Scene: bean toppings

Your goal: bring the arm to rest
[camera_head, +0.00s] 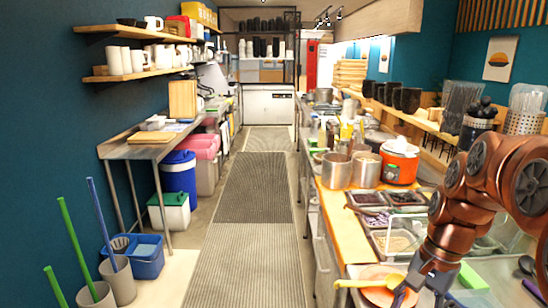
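My copper-coloured arm comes in from the right edge and bends down over the counter. My gripper (420,296) is at the bottom right, low over the counter, its fingers dark and cut off by the lower picture edge. I cannot tell whether it is open or shut. A yellow-handled utensil (358,284) lies across an orange-pink round dish (378,296) just left of the gripper. Its right end is close to the gripper; whether they touch is unclear.
Metal trays of toppings (396,241), steel pots (337,171) and an orange cooker (400,162) stand on the counter. A clear guard (480,232) is near the arm, with a green block (472,277) beside the gripper. The aisle floor (250,240) is free.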

